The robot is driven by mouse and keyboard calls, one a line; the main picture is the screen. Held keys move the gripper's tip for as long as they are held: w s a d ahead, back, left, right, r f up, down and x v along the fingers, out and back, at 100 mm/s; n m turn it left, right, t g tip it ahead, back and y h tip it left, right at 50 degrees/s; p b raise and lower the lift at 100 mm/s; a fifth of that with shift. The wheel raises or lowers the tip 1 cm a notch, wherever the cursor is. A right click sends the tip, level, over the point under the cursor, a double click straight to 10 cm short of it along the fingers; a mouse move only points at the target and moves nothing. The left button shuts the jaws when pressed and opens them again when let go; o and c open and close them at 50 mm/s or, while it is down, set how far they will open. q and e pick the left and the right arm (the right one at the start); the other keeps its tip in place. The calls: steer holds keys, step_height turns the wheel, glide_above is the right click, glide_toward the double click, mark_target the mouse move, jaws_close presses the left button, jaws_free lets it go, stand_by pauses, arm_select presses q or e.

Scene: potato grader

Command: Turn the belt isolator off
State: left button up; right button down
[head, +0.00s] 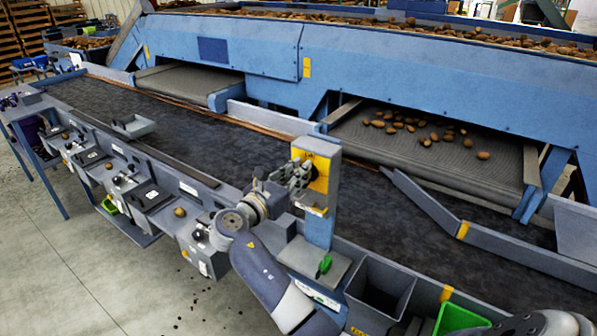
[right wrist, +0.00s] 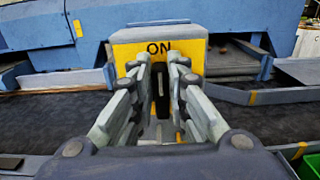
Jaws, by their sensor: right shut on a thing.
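The belt isolator (head: 321,170) is a yellow plate on a grey box on a blue post beside the dark belt. In the right wrist view its yellow plate (right wrist: 125,54) carries the word ON at the top. A dark, upright handle (right wrist: 159,82) shows between the fingers, below that word. My right gripper (head: 304,174) reaches the plate from the left in the head view and is shut on the handle. In the right wrist view the fingers (right wrist: 160,88) stand on both sides of the handle and hide part of it. My left gripper is not in view.
The dark belt (head: 190,125) runs behind the post, past a blue grader (head: 270,50) with potatoes on it. A grey bin (head: 380,275) and a green tray (head: 455,318) stand right of the post.

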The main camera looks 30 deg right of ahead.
steer(key=shift+m, duration=0.3)
steer(key=m+b, duration=0.1)
steer(key=m, duration=0.1)
steer(key=s+m+b, duration=0.1)
steer(key=m+b, duration=0.1)
steer(key=m, duration=0.1)
steer(key=f+m+b, duration=0.1)
steer(key=m, duration=0.2)
steer(key=shift+s+d+b, duration=0.35)
steer(key=shift+d+b, duration=0.05)
steer(key=m+b, duration=0.4)
steer(key=f+m+b, duration=0.1)
steer(key=m+b, duration=0.1)
steer(key=shift+s+d, duration=0.15)
steer(key=shift+s, duration=0.2)
steer(key=shift+f+m+b, duration=0.15)
steer(key=shift+m+b, duration=1.5)
steer(key=shift+m, duration=0.15)
